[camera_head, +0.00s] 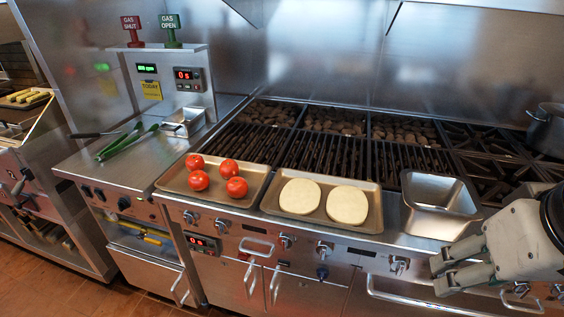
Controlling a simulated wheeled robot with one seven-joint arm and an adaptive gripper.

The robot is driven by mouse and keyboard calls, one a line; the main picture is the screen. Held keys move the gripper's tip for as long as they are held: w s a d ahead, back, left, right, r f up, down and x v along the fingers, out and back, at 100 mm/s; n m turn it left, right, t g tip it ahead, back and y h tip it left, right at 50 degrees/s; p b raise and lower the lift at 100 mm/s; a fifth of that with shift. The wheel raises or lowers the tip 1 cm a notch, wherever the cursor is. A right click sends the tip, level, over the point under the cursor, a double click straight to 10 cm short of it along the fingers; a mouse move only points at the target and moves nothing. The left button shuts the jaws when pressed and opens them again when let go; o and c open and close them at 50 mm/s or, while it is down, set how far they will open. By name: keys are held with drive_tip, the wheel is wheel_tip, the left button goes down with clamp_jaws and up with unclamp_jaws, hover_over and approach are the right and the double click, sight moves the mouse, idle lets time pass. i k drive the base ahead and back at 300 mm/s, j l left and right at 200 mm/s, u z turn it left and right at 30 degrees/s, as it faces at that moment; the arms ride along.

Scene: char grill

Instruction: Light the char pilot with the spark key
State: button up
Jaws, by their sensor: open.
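The char grill (340,152) has long dark grates with lumpy dark pieces behind them. Its steel front panel carries several knobs, one of them here (324,249). A small blue-tipped part (322,273) sits below that knob; I cannot tell whether it is the pilot or the spark key. No separate spark key can be made out, and no flame shows. My gripper (437,276) is at the lower right, open and empty, in front of the panel and below the steel pan. Its fingers point left.
A tray of tomatoes (172,184) and a tray of two pale rounds (376,222) line the front ledge. A steel pan (436,224) stands right of them. Tongs (118,147) lie at left. Red "gas shut" (131,24) and green "gas open" (170,23) signs stand behind.

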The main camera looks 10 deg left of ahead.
sight(280, 263)
drive_tip(key=u, duration=0.6)
drive_tip(key=i+l+u, duration=0.1)
drive_tip(key=l, duration=0.2)
drive_tip(key=l+u, duration=0.2)
drive_tip(key=l, duration=0.2)
drive_tip(key=k+l+u, duration=0.2)
drive_tip(key=l, duration=0.2)
drive_tip(key=l+u, duration=0.2)
drive_tip(key=l, duration=0.2)
drive_tip(key=k+l+u, duration=0.15)
drive_tip(key=l, duration=0.2)
